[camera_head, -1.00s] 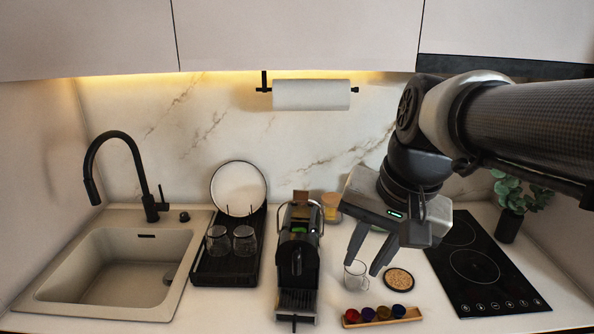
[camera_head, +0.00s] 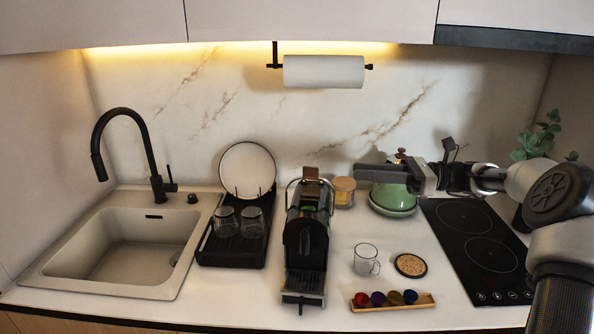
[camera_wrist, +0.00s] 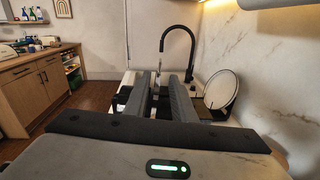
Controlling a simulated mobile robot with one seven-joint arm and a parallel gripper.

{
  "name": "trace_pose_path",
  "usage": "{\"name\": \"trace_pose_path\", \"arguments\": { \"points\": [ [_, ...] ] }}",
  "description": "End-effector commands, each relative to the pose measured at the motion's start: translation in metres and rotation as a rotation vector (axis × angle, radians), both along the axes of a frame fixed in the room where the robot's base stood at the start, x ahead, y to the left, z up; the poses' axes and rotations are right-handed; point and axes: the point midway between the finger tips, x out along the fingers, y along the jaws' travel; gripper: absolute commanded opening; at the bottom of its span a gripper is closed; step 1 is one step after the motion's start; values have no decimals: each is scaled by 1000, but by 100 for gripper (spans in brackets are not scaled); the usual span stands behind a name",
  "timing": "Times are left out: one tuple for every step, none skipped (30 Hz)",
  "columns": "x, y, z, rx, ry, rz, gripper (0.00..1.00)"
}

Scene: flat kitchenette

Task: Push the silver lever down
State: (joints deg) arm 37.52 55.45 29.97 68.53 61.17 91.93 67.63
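The black coffee machine (camera_head: 304,240) stands on the counter in the head view. Its silver lever (camera_head: 289,189) shows as a thin curved bar around the top of the machine; its exact tilt is hard to tell. My gripper (camera_head: 358,172) is right of the machine, in front of the back wall and over the green kettle, with its fingers pointing left. It is apart from the lever. In the wrist view my gripper (camera_wrist: 160,80) has its two fingers apart with nothing held between them. The lever cannot be made out in the wrist view.
A green kettle (camera_head: 393,197) and a lidded jar (camera_head: 344,192) stand right of the machine. A glass mug (camera_head: 366,260), a round coaster (camera_head: 410,265) and a capsule tray (camera_head: 422,303) are in front. A black dish rack (camera_head: 230,252) is left; the cooktop (camera_head: 475,248) is right.

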Motion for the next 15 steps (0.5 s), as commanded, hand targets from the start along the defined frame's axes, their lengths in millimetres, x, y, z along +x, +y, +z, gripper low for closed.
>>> {"name": "trace_pose_path", "arguments": {
  "points": [
    [1, 1, 1, 9, 2, -1, 23],
    [1, 3, 1, 11, 3, -1, 23],
    [2, 8, 1, 11, 4, 0, 23],
    [1, 12, 1, 10, 4, 1, 23],
    [1, 16, 2, 11, 4, 2, 23],
    [2, 23, 2, 9, 4, 1, 23],
    [2, 28, 1, 8, 4, 1, 23],
    [2, 35, 1, 9, 4, 2, 23],
    [3, 44, 1, 8, 5, 2, 23],
    [3, 50, 1, 8, 4, 3, 23],
    [3, 57, 1, 8, 5, 3, 23],
    [4, 66, 1, 8, 5, 2, 23],
    [5, 73, 1, 8, 5, 3, 23],
    [5, 80, 1, 8, 5, 2, 23],
    [5, 88, 1, 8, 5, 3, 23]
  ]
}}
